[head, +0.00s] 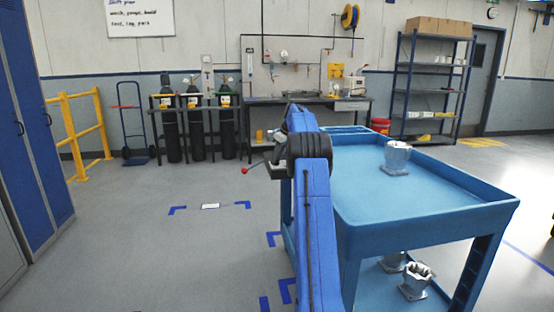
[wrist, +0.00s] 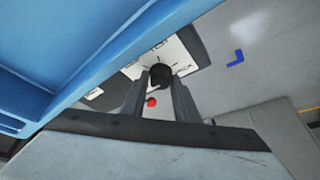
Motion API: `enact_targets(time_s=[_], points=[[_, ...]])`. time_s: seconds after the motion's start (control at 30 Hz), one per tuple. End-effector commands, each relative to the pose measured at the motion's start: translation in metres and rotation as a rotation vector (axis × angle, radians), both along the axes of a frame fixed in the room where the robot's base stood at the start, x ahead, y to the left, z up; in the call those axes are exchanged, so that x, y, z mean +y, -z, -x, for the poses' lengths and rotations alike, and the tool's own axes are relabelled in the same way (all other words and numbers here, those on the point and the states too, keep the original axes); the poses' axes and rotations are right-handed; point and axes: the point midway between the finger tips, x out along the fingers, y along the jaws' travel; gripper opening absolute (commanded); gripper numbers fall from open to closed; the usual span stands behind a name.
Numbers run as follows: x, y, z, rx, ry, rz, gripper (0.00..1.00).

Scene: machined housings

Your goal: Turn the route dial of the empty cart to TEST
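A blue cart (head: 440,185) stands right of my arm in the head view, and its blue side fills the upper left of the wrist view (wrist: 70,45). It carries a metal housing (head: 397,158) on top and two more below. In the wrist view a black dial knob (wrist: 160,73) sits on a white lettered plate (wrist: 187,46); one word seems to end in "CK", the rest is unreadable. My gripper (wrist: 161,80) has a finger on each side of the knob; contact is unclear. A red ball (wrist: 152,102) shows between the fingers, below the knob. The dial is hidden in the head view.
Blue floor marks (head: 210,206) lie on open grey floor left of the cart. A workbench (head: 340,102), gas cylinders (head: 195,125) and a shelf rack (head: 432,90) stand along the back wall. Blue lockers (head: 35,130) and a yellow rail (head: 85,130) are at left.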

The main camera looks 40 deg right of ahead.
Motion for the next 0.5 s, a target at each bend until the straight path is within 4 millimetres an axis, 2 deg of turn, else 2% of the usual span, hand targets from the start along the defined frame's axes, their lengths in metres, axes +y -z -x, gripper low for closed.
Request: enact_targets(time_s=[0.27,0.5], points=[[0.0002,-0.0003,0.0001,0.0,0.01,0.0,0.06],[0.0013,-0.0002,0.0001,0.0,0.093,0.002,0.06]])
